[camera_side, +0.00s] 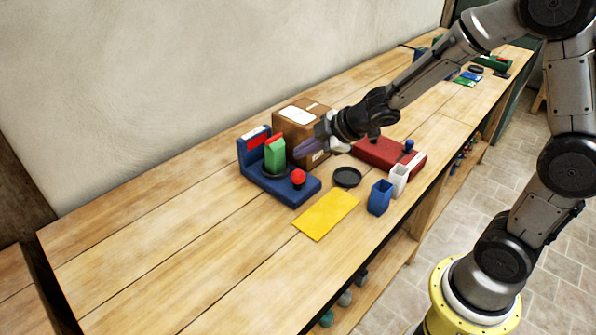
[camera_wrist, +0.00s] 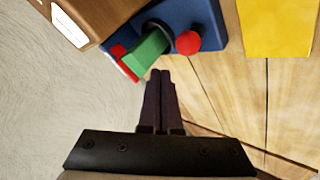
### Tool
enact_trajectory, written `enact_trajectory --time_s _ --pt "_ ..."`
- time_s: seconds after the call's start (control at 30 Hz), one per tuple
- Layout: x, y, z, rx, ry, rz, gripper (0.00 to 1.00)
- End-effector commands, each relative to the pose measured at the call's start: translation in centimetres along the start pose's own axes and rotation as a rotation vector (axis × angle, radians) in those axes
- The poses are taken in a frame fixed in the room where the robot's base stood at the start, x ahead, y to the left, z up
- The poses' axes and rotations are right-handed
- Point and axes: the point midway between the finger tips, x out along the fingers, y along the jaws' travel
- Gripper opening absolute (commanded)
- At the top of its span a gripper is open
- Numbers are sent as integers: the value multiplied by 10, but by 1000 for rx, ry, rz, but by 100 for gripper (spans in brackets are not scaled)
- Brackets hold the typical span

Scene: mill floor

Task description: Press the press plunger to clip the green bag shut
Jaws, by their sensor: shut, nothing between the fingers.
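The blue press (camera_side: 284,188) stands on the wooden bench, with a round red knob (camera_side: 298,177) on its front part that looks like the plunger. The green bag (camera_side: 274,153) stands upright on the press, behind the knob. In the wrist view the press (camera_wrist: 205,14), the red knob (camera_wrist: 188,42) and the green bag (camera_wrist: 147,50) are at the top. My gripper (camera_side: 299,152) is shut and empty, in the air close to the bag and knob in the side view. In the wrist view my fingertips (camera_wrist: 160,74) point toward the bag, with no clear contact.
A cardboard box (camera_side: 290,126) stands behind my gripper, close to the press. A yellow sheet (camera_side: 326,214), a black dish (camera_side: 347,177), blue (camera_side: 380,198) and white (camera_side: 399,180) cups and a red case (camera_side: 380,153) lie to the right. The bench's left part is clear.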

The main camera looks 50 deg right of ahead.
Motion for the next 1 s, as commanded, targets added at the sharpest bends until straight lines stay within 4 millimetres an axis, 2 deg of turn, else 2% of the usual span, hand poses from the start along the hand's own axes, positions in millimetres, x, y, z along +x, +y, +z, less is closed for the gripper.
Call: enact_trajectory --time_s 0.3,1.0 --pt "-17 12 -12 0 0 0 0" --pt "-21 14 -16 -4 8 8 0"
